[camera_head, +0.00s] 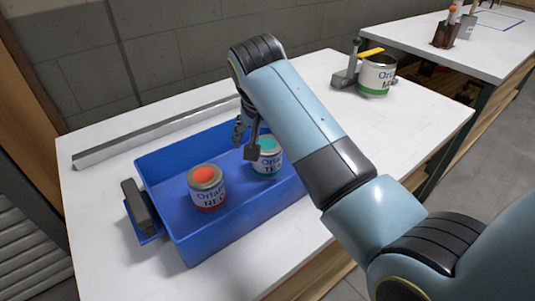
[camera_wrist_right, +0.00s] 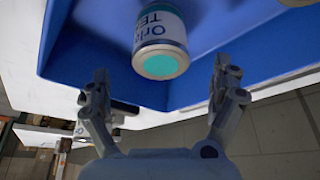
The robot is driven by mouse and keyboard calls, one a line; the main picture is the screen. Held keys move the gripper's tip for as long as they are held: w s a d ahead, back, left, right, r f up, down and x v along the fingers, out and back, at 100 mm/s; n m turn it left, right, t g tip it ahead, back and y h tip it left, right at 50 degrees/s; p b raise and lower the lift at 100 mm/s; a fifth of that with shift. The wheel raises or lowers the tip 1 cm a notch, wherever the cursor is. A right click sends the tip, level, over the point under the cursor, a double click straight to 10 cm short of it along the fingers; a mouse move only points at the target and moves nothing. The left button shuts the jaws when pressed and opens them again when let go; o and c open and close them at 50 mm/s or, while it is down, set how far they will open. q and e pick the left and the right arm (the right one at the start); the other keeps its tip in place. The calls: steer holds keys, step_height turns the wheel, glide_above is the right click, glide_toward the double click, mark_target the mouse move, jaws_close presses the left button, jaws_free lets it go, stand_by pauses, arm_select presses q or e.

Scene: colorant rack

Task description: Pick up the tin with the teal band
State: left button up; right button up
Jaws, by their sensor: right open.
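The teal tin (camera_head: 270,162), with a teal top and a label reading "Orl... TE", stands in the blue crate (camera_head: 184,246), in its right part. My right gripper (camera_head: 247,143) is over the crate at the tin's left and hides part of it. In the right wrist view the tin (camera_wrist_right: 161,30) shows its teal-centred end, just beyond and between the two spread fingers of my right gripper (camera_wrist_right: 162,78). The fingers are open, with a visible gap and nothing held. My left gripper is not in view.
A red tin (camera_head: 207,187) stands in the crate, left of the teal one. A green-banded tin (camera_head: 377,76) with a yellow piece on top stands at the back right beside a metal stand (camera_head: 347,76). A grey bar (camera_head: 150,135) lies behind the crate. The white tabletop's front left is clear.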

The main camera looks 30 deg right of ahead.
mark_target(269, 166)
steer(key=x, duration=0.7)
steer(key=shift+f, duration=0.4)
steer(key=c, duration=1.3)
